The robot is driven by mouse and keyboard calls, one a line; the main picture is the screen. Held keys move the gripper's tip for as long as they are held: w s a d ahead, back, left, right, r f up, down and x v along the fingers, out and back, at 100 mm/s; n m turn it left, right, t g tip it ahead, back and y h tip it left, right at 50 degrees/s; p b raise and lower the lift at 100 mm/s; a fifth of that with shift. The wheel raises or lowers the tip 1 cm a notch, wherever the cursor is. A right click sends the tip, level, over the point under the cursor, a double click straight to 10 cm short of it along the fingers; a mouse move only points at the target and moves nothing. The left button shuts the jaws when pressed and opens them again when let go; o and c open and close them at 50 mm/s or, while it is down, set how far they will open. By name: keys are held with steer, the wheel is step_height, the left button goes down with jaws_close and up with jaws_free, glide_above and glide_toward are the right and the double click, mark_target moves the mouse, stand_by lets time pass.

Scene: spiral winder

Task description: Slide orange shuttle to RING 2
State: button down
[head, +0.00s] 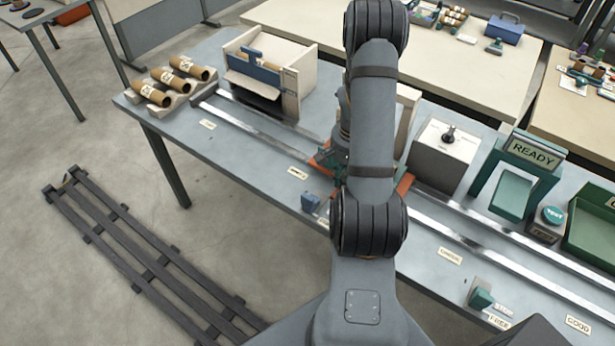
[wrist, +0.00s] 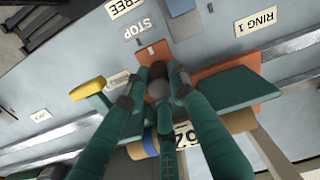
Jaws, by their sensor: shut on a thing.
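The orange shuttle (head: 405,184) sits on the metal rails of the grey table, mostly hidden behind my arm in the head view. In the wrist view its orange plate (wrist: 218,75) shows beside green parts and a cardboard tube (wrist: 238,121). My gripper (wrist: 160,84) is shut around a dark rounded knob (wrist: 158,72) at the shuttle; the exact contact is partly hidden by the fingers. A RING 1 label (wrist: 255,22) lies on the table near the shuttle, at the wrist view's upper right. I cannot read a RING 2 label in either view.
A blue block (head: 310,202) stands at the front table edge, near STOP and FREE labels (wrist: 138,28). A beige box with a blue part (head: 275,75) and several cardboard tubes (head: 170,83) stand at the left. The READY stand (head: 530,155) is at the right. The rails (head: 240,122) look clear leftward.

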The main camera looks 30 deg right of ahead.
steer(key=shift+s+d+r, duration=0.1)
steer(key=shift+s+d, duration=0.4)
steer(key=shift+s, duration=0.25)
steer(key=c, duration=1.9)
jaws_free()
steer(key=o, duration=0.4)
steer(key=shift+a, duration=0.1)
steer(key=shift+o, duration=0.2)
steer(key=shift+w, duration=0.1)
